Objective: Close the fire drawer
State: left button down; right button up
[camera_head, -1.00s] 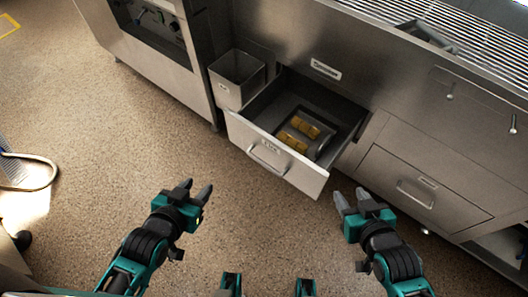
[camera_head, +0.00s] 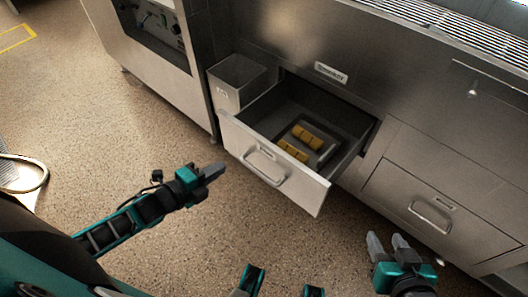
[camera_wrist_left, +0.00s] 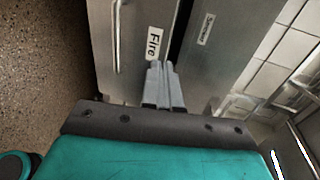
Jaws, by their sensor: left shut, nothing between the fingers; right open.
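The fire drawer (camera_head: 262,167) is a steel drawer pulled out of the counter, with a bar handle on its front. It holds a small tray with yellow-brown items (camera_head: 303,144). In the left wrist view the drawer front (camera_wrist_left: 140,72) carries a "Fire" label. My left gripper (camera_head: 220,170) is shut and empty, just left of the drawer front in the head view, pointing toward it. Its closed fingers (camera_wrist_left: 162,68) overlap the drawer front in the wrist view; I cannot tell whether they touch. My right gripper (camera_head: 386,238) is open and empty, right of the drawer and below a closed drawer.
A small steel bin (camera_head: 238,80) stands against the counter left of the drawer. A closed drawer (camera_head: 425,196) with a handle is to the right. A grill grate (camera_head: 450,25) tops the counter. The speckled floor before the drawer is clear.

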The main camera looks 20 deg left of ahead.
aim_at(258, 142)
pick_arm(q)
jog(key=b+x, duration=0.1)
jog(key=x, duration=0.3)
jog(key=b+x, duration=0.1)
jog(key=x, duration=0.3)
jog(key=b+x, duration=0.1)
jog(key=x, duration=0.3)
jog(key=shift+w+r, duration=0.3)
jog(key=shift+w+d+b, duration=0.2)
jog(key=shift+w+b, duration=0.15)
jog(key=shift+w, duration=0.05)
pick_arm(e)
notch_tip(258, 142, down, 4)
jog(key=shift+s+a+r, duration=0.1)
jog(key=shift+a, duration=0.05)
